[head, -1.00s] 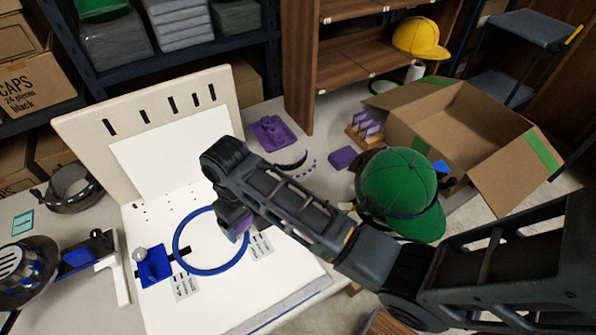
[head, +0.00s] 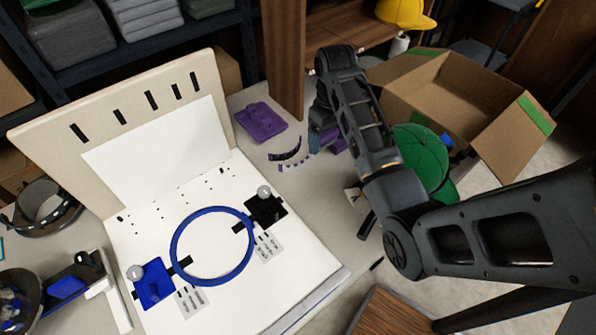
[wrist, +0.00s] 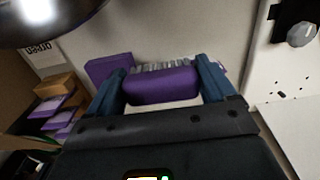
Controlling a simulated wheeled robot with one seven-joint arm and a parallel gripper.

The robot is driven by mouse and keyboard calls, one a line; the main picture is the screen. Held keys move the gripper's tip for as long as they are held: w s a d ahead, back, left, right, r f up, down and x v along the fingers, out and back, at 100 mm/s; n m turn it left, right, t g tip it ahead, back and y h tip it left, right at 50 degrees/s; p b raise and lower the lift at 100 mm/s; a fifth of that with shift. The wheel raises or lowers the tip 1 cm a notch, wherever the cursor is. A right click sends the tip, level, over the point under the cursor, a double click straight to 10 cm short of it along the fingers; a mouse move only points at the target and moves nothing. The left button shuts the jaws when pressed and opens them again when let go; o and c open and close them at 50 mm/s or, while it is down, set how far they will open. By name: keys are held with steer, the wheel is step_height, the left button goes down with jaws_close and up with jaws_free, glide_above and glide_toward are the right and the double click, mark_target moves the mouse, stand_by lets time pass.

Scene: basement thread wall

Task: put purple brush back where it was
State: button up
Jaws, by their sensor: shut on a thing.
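My gripper (head: 318,140) is beyond the right edge of the white board, above the grey table. In the wrist view, its two blue fingers (wrist: 161,88) are shut on the purple brush (wrist: 160,88), one at each end. The brush's grey bristles (wrist: 165,67) point away from the palm. A flat purple block (wrist: 108,67) lies just beyond the brush, to the left. In the head view, my arm hides part of this area, and I cannot clearly tell brush from block there. Whether the brush touches the table is unclear.
A purple tray (head: 260,122) and dark curved strips (head: 287,157) lie left of my gripper. A wooden rack with purple cards (wrist: 58,103) is close on the left in the wrist view. A green cap (head: 420,150) and open cardboard box (head: 440,95) stand to the right.

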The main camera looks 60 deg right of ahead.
glide_above(299, 178)
step_height(299, 178, down, 5)
steer(key=shift+w+d+p, duration=0.1)
steer(key=shift+p, duration=0.25)
steer(key=shift+f, duration=2)
steer(key=shift+f, duration=0.15)
steer(key=o, duration=0.8)
steer(key=shift+o, duration=0.2)
step_height(299, 178, up, 12)
